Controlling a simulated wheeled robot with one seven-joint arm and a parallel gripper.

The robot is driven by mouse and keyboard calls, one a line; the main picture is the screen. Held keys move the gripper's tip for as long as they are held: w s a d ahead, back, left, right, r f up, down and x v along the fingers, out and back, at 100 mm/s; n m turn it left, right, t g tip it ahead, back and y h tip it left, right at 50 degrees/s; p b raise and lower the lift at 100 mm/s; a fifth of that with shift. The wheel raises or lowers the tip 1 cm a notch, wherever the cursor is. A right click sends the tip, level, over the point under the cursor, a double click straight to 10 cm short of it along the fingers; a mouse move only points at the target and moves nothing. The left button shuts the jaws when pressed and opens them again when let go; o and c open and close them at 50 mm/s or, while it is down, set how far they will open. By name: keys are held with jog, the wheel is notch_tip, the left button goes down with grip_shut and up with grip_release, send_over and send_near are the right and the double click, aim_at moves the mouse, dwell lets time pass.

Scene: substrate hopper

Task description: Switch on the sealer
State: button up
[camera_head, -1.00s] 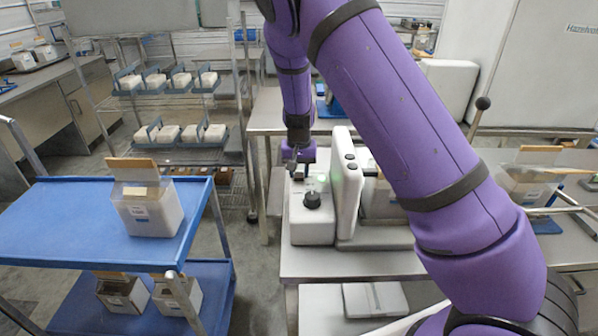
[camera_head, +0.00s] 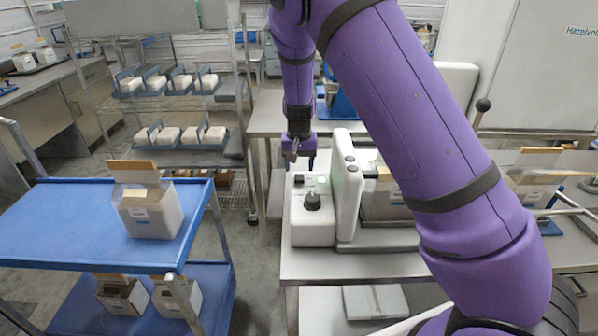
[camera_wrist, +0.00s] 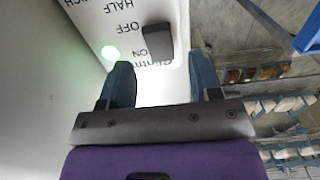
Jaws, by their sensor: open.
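The sealer (camera_head: 312,222) is a white machine on the metal table, with a black round knob (camera_head: 312,201) and a small dark rocker switch (camera_head: 299,179) on its top panel. A green light (camera_head: 322,180) glows beside the switch. In the wrist view the dark switch (camera_wrist: 158,41) lies near the printed words OFF and ON, and the green light (camera_wrist: 110,53) is lit. My gripper (camera_head: 291,155) is open and empty, above and behind the panel, apart from the switch. In the wrist view its two blue-grey fingers (camera_wrist: 163,82) are spread, with nothing between them.
An upright white housing (camera_head: 348,185) with buttons stands right of the panel, close to my gripper. A blue cart (camera_head: 60,220) with a white box (camera_head: 150,212) is at left. Wire shelves (camera_head: 170,105) stand behind.

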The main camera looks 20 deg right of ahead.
aim_at(299, 178)
notch_tip(299, 178, up, 8)
dwell(0.4)
jog(key=s+d+r+n+t+y, duration=0.1)
jog(key=s+d+r, duration=0.2)
jog(key=s+r, duration=0.5)
jog(key=s+d+r+n+t+y, duration=0.1)
jog(key=s+d+r, duration=0.1)
jog(key=s+r, duration=0.7)
jog(key=s+d+r+t+h, duration=0.1)
jog(key=s+r, duration=0.1)
jog(key=s, duration=0.8)
jog(key=s+d+r+n+t+h, duration=0.1)
jog(key=s+r+t, duration=0.1)
jog(key=s, duration=0.8)
jog(key=shift+n, duration=0.3)
